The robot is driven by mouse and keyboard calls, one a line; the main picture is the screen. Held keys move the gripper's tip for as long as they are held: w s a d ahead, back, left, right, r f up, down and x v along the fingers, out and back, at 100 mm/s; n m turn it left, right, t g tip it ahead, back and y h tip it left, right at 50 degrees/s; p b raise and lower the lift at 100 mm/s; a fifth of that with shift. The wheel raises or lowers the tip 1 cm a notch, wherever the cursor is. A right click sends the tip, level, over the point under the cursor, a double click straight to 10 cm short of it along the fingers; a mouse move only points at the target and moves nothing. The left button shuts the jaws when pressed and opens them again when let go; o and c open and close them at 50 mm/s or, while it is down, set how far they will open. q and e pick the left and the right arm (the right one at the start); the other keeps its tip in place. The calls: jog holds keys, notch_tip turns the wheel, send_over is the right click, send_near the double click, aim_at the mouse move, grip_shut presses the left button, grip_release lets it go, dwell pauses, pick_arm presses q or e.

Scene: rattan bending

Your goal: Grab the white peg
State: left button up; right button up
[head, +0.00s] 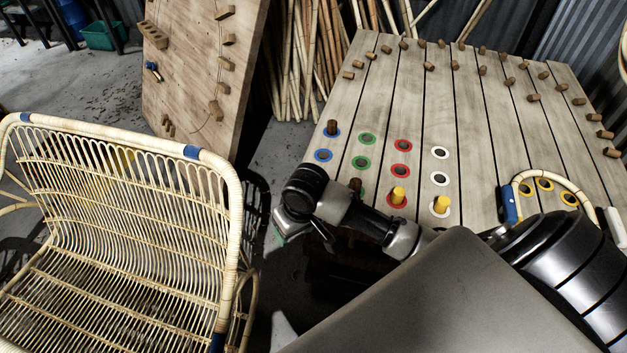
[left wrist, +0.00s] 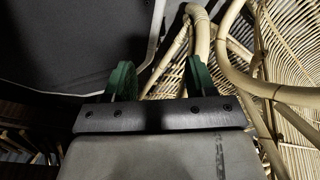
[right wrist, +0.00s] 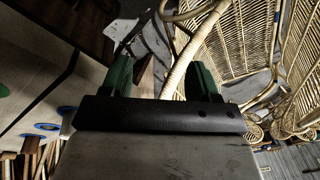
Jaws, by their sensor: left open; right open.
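No peg with a white body shows clearly. A yellow peg (head: 442,203) stands in the front white-ringed hole of the slatted board (head: 470,110) in the head view. Two more white-ringed holes (head: 440,153) behind it hold no standing peg. My right gripper (right wrist: 162,78) is open in its wrist view. In the head view its arm reaches across the board's front left corner, and the jaws hang beside the board, away from the yellow peg. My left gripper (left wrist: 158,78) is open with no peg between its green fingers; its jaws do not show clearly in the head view.
A rattan chair (head: 110,210) stands at the left, close to both grippers. Another yellow peg (head: 398,195) stands in a red-ringed hole. A brown peg (head: 332,127) stands in a blue-ringed hole. A bent rattan piece (head: 560,179) lies at the board's right. A tilted board (head: 195,80) stands behind.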

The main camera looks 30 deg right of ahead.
jog(key=w+d+r+m, duration=0.1)
jog(key=w+d+r, duration=0.2)
jog(key=w+d+r+m+g+h, duration=0.1)
jog(key=w+d+r+m, duration=0.1)
jog(key=w+d+r, duration=0.1)
jog(key=w+d+r+m, duration=0.2)
jog(key=w+d+r, duration=0.1)
jog(key=d+r, duration=0.2)
jog(key=shift+w+d+r+g, duration=0.1)
jog(key=shift+d+r+g, duration=0.1)
jog(key=shift+g, duration=0.1)
jog(key=shift+w+d+r, duration=0.1)
jog(key=shift+d+r, duration=0.05)
jog(key=shift+d, duration=0.15)
jog(key=shift+m, duration=0.3)
notch_tip(320, 180, down, 5)
jog(key=shift+r, duration=0.2)
jog(key=f, duration=0.5)
jog(key=shift+w+f, duration=0.3)
jog(key=shift+f, duration=0.1)
jog(key=c, duration=1)
jog(key=shift+r, duration=0.15)
